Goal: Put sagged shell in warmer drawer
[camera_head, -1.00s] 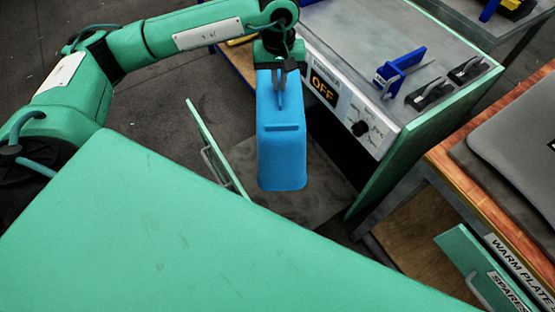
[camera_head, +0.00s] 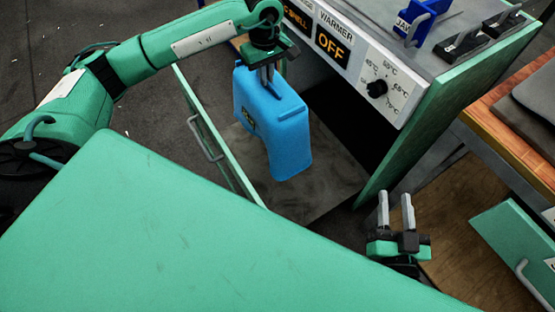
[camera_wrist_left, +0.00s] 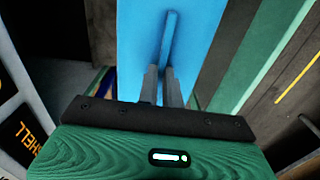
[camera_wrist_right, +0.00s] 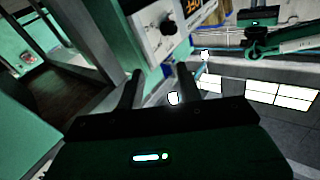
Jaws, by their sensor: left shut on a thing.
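The blue shell (camera_head: 275,125) hangs below my left gripper (camera_head: 266,74) and is slightly tilted. That gripper is shut on the raised rib at its top; the left wrist view shows the fingers (camera_wrist_left: 161,78) on the rib of the shell (camera_wrist_left: 195,40). The warmer (camera_head: 350,65) has a display reading OFF. Its drawer stands open, with a green front and handle (camera_head: 207,140) at the left and a grey floor (camera_head: 325,190). The shell is over this opening; its height above the floor is unclear. My right gripper (camera_head: 397,205) is open and empty, right of the warmer.
The warmer's green side panel (camera_head: 445,110) bounds the opening on the right. Blue and black fixtures (camera_head: 425,18) stand on its top. A wooden bench (camera_head: 510,120) with an open green drawer front (camera_head: 515,245) is at the right. My green body covers the foreground.

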